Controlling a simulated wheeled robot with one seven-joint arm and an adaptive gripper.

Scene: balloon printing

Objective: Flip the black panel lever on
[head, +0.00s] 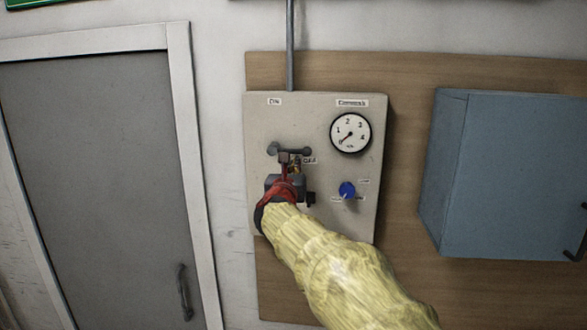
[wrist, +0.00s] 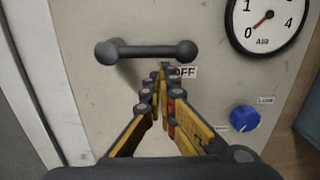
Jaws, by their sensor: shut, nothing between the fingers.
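The black panel lever (head: 290,149) is a dark bar with rounded ends on the left part of the pale control panel (head: 310,115). The bar (wrist: 146,51) lies level across the upper left of the wrist view. An OFF label (wrist: 186,72) sits just below its right end; an ON label (head: 274,101) is higher on the panel. My gripper (head: 293,163) is shut and empty. Its yellow and black fingers (wrist: 160,72) meet just below the bar, near the OFF label. I cannot tell whether the fingertips touch the lever.
A round air gauge (head: 350,132) and a blue knob (head: 347,190) are on the panel's right side. A blue-grey box (head: 505,175) hangs on the wooden board (head: 405,100) to the right. A grey door (head: 95,180) is at left. My arm covers the panel's lower part.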

